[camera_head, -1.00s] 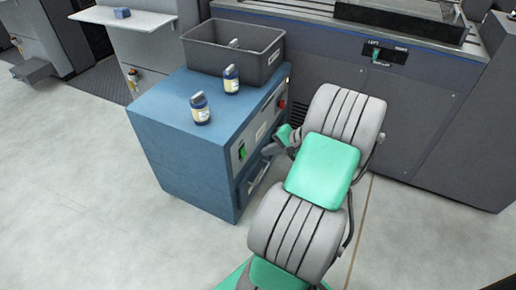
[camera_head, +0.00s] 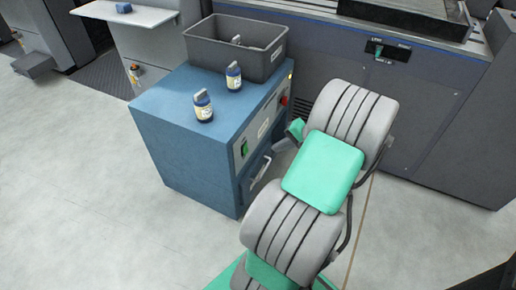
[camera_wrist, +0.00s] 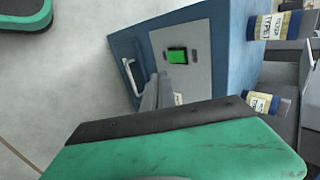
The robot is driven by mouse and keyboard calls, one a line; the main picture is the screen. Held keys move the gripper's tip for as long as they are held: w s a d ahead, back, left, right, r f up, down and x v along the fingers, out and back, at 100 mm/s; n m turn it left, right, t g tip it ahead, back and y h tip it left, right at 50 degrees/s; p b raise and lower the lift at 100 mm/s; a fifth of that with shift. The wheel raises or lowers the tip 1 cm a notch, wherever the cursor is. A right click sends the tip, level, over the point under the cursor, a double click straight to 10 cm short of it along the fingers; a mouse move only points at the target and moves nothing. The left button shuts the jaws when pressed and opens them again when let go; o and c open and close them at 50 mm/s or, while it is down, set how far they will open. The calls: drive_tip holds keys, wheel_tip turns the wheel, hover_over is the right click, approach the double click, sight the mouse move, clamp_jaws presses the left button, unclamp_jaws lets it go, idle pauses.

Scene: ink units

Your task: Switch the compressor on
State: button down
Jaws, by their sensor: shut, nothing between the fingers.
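The compressor appears to be the blue cabinet (camera_head: 185,125) left of my arm. A green switch (camera_head: 244,148) sits on its grey front panel, above a handle (camera_head: 260,170). In the wrist view the green switch (camera_wrist: 177,56) sits in a black frame on the panel (camera_wrist: 196,75); I cannot tell which way it is set. My gripper (camera_wrist: 160,82) is shut and empty, with its fingertips below the switch in that picture and seemingly apart from the panel. In the head view my arm hides most of the gripper.
On the cabinet top stand a grey bin (camera_head: 225,52) and two bottles (camera_head: 202,106) (camera_head: 233,77). A red button (camera_head: 283,101) is farther along the front. A large grey machine (camera_head: 425,120) stands behind my arm. The floor (camera_head: 90,190) at left is clear.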

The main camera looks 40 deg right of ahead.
sight(246, 149)
drive_tip(key=w+r+b+x, duration=0.1)
drive_tip(key=b+x, duration=0.4)
drive_tip(key=x, duration=0.7)
drive_tip(key=shift+w+b, duration=0.4)
drive_tip(key=shift+w, duration=0.15)
drive_tip(key=shift+a+r, duration=0.1)
drive_tip(key=shift+w+t, duration=0.1)
drive_tip(key=shift+t, duration=0.2)
